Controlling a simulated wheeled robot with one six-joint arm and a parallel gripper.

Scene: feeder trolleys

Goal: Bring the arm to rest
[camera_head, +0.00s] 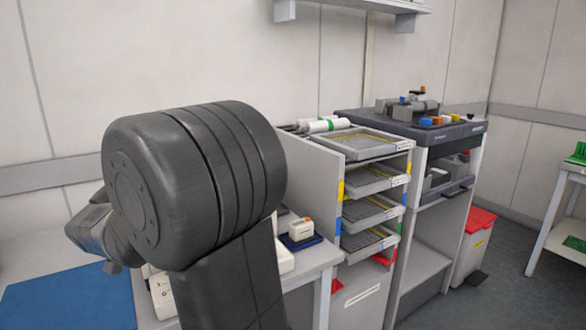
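My arm (195,190) fills the left middle of the head view, with a large dark grey joint and a link running down to the bottom edge. Part of the arm also shows behind the joint at its left, pointing left over the table. My gripper does not show; the arm's own joint or the picture's edge hides it. I cannot tell whether it holds anything.
A white table (315,258) with a blue mat (70,300) lies behind and left of my arm. A small white device (301,230) stands on it. Right of it are a tray rack (370,185), a dark-topped bench (425,130) and a red-lidded bin (475,240). Floor shows at the right.

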